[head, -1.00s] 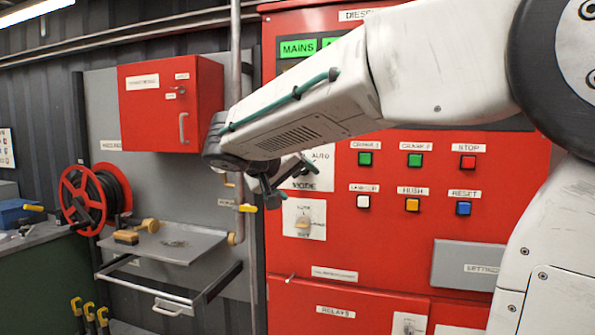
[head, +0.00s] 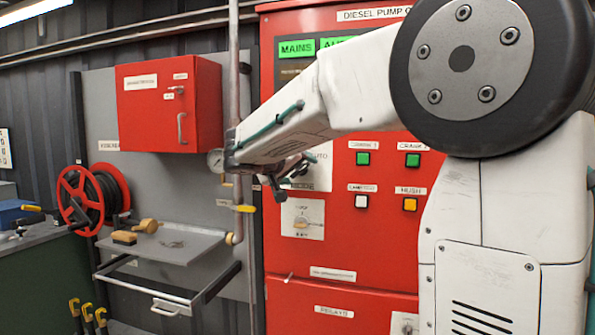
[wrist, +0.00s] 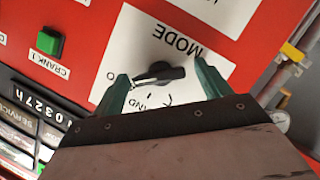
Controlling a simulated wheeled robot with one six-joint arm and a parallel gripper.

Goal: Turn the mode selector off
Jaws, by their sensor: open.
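The mode selector is a black knob (wrist: 160,74) on a white plate (wrist: 190,38) marked MODE, seen upside down in the wrist view. A light mark on the knob points left in that view, roughly toward the "O"; part of the other lettering is hidden. My gripper (wrist: 162,84) is open, with one green finger on each side of the knob. I cannot tell whether either finger touches it. In the head view my gripper (head: 284,180) is in front of the mode plate (head: 322,172) and hides the knob.
A second white switch plate (head: 303,218) sits just below. Green buttons (head: 363,158), a white button (head: 361,201) and an amber button (head: 410,204) are to the right. A vertical pipe (head: 236,100) with a gauge (head: 216,160) stands to the left.

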